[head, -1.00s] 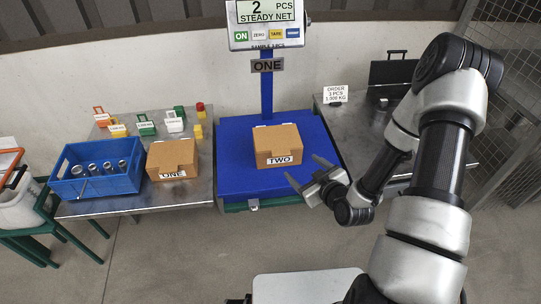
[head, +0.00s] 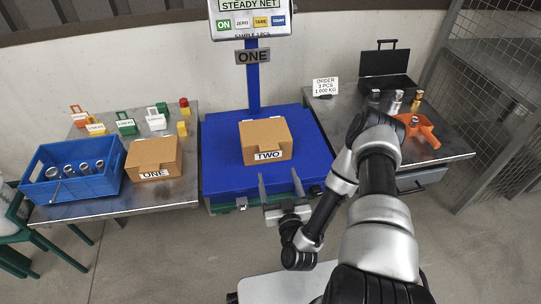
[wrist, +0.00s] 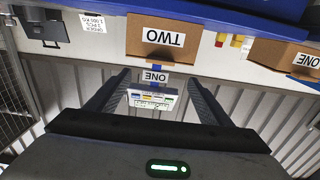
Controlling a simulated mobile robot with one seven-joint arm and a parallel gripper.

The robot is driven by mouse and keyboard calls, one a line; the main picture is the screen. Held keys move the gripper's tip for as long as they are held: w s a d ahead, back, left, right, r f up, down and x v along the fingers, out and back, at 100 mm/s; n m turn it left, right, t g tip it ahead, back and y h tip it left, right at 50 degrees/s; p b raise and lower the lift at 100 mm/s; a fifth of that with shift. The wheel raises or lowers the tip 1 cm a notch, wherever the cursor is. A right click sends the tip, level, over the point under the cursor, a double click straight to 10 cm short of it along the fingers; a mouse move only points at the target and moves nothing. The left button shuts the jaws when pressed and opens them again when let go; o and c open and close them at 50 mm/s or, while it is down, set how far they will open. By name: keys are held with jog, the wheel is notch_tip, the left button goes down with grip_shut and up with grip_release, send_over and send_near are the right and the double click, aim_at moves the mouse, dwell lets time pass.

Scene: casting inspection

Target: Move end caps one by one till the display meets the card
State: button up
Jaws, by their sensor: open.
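A blue scale (head: 222,142) carries a cardboard box marked TWO (head: 266,150) on its platform. The display (head: 250,18) is cut off by the top edge; only STEADY NET and the buttons show. The order card (head: 325,87) reads 3 PCS, 1.000 KG. Several metallic cylindrical parts, possibly the end caps, stand in a blue crate (head: 97,186) on the left table. My gripper (head: 280,183) is open and empty in front of the scale's near edge, its fingers pointing toward box TWO. In the wrist view box TWO (wrist: 165,38) appears upside down beyond the fingers.
Box ONE (head: 153,171) stands beside the crate. Small coloured weights with tags (head: 126,123) lie behind it. The right table (head: 440,147) holds a black open case (head: 388,65), metal cylinders (head: 396,103) and an orange scoop (head: 424,130). A mesh fence stands at right.

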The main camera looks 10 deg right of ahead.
aim_at(270, 151)
jog(key=w, duration=1.1)
jog(key=shift+w+p, duration=0.1)
jog(key=shift+p, duration=0.25)
